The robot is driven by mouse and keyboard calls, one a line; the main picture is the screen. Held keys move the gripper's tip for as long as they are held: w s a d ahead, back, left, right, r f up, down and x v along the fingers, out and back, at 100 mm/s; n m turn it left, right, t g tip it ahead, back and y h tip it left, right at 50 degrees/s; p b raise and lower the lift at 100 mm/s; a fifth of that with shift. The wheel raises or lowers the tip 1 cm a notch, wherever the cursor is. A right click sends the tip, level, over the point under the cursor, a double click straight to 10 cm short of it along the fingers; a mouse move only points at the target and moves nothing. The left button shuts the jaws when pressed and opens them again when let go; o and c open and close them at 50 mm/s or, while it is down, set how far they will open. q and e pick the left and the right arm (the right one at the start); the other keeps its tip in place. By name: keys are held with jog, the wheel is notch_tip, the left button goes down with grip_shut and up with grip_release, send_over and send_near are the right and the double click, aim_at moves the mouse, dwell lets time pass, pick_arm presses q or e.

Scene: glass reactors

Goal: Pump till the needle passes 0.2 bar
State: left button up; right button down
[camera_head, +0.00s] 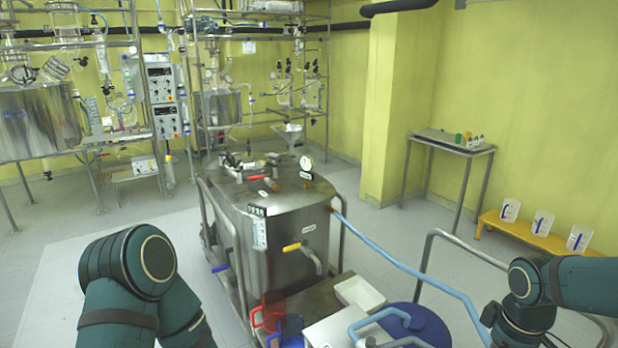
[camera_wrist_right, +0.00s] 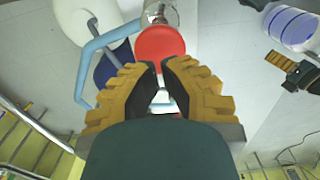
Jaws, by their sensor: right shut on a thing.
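A round white-faced gauge (camera_head: 306,163) stands on top of the steel vessel (camera_head: 283,230); its needle is too small to read. A light blue hose (camera_head: 400,262) runs from the vessel's right side down to the lower right. My right gripper (camera_wrist_right: 162,85) shows only in the right wrist view. It is shut on a small part that its fingers mostly hide; I cannot tell for sure whether it is the pump handle. A red round piece (camera_wrist_right: 160,45) lies just beyond the fingertips.
A blue round drum lid (camera_head: 418,322), a white tray (camera_head: 359,293), a red jug (camera_head: 268,314) and a blue jug (camera_head: 289,329) crowd the vessel's front. A side table (camera_head: 452,144) and yellow bench (camera_head: 530,232) stand right. Floor left of the vessel is clear.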

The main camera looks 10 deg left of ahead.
notch_tip(320, 180, up, 6)
jog(key=p, duration=0.5)
